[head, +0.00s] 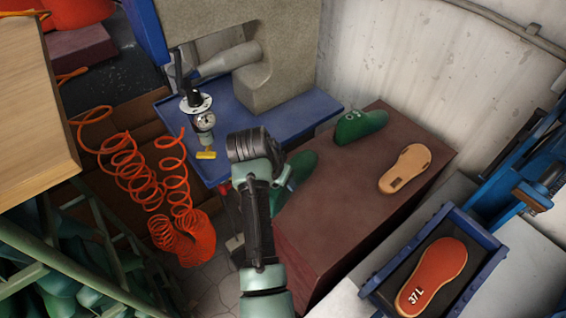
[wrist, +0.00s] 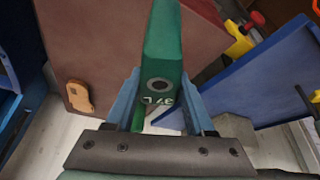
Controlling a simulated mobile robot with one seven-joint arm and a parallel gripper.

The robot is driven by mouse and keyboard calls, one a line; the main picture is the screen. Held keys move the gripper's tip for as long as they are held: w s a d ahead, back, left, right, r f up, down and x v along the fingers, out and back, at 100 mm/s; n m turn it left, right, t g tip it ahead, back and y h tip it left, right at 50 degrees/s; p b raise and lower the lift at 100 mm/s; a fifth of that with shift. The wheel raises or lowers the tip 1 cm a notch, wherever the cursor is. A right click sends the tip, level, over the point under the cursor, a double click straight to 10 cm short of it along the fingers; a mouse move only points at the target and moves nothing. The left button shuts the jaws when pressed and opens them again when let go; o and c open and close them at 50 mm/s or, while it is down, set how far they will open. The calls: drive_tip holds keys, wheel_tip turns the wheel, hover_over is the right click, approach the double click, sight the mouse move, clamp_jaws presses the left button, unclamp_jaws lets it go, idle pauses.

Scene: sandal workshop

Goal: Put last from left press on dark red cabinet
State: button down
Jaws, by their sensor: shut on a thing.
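My gripper (head: 284,187) is shut on a green last (head: 301,163), which is partly hidden behind my arm in the head view. In the wrist view the blue fingers (wrist: 158,96) close on both sides of the last (wrist: 162,45), which shows a round hole and a white "37 L" marking. The cabinet also shows in the wrist view (wrist: 95,40). Another green last (head: 361,126) lies at the cabinet's back edge.
A tan insole (head: 408,168) lies on the cabinet's right part. A blue tray (head: 374,284) at right holds a red "37 L" sole (head: 431,275). A grey press (head: 280,75) stands on a blue base (head: 250,122) at left. Orange coiled hoses (head: 125,165) hang nearby. The cabinet's middle is clear.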

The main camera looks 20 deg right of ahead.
drive_tip(key=w+m, duration=0.1)
drive_tip(key=w+d+r+m+b, duration=0.1)
drive_tip(key=w, duration=0.1)
drive_tip(key=w+d+m+g+b, duration=0.1)
drive_tip(key=shift+w+d+r+h, duration=0.15)
drive_tip(key=shift+w+r+h, duration=0.1)
drive_tip(key=shift+r+h, duration=0.15)
drive_tip(key=shift+w+d+r+m+b, duration=0.2)
drive_tip(key=shift+w+r+m+b, duration=0.25)
drive_tip(key=shift+r+m+b, duration=0.1)
drive_tip(key=shift+f+b, duration=2.65)
drive_tip(key=shift+f, duration=0.4)
drive_tip(key=shift+f, duration=0.3)
drive_tip(key=shift+c, duration=1)
unclamp_jaws()
drive_tip(key=shift+s+a+f, duration=0.1)
drive_tip(key=shift+f, duration=0.05)
